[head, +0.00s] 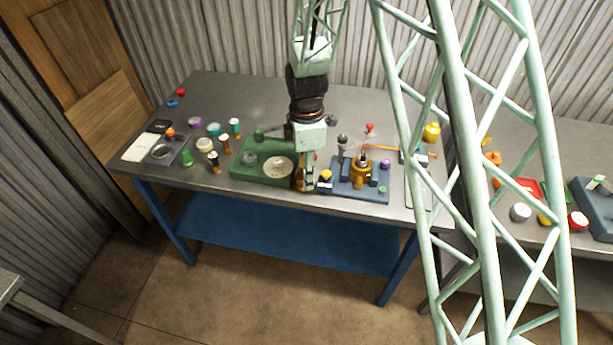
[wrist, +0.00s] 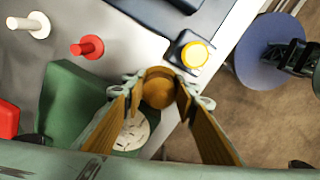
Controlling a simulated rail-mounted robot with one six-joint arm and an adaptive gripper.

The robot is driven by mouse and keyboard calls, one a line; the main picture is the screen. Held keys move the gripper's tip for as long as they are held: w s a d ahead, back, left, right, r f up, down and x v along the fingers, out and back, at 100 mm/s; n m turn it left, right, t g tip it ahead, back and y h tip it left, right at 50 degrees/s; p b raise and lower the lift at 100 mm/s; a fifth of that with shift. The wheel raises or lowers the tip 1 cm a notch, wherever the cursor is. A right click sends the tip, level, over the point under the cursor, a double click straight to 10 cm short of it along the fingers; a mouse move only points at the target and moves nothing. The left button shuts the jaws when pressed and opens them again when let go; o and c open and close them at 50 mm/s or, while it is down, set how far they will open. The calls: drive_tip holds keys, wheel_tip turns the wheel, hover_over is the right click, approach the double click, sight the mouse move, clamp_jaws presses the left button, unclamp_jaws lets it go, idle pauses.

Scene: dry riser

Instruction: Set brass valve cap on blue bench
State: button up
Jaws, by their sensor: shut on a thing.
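The brass valve cap (wrist: 158,92) is a round brass piece between my fingertips in the wrist view. My gripper (head: 305,186) is shut on it, near the front edge of the bench in the head view. In that view I cannot make out the cap apart from the brass-coloured fingers. The bench (head: 213,191) has a grey metal top, with blue legs and a blue lower shelf (head: 290,243). I cannot tell whether the cap touches anything below.
A green fixture (head: 242,172) with a pale disc stands left of my gripper. A blue-grey fixture (head: 378,194) with a brass fitting (head: 362,172) stands right. Several small coloured containers and a dark tray crowd the left. The back left top is mostly clear.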

drive_tip(key=shift+f, duration=0.15)
drive_tip(key=o, duration=0.9)
drive_tip(key=shift+r, duration=0.3)
drive_tip(key=shift+r+p, duration=0.65)
drive_tip(key=shift+r, duration=5.3)
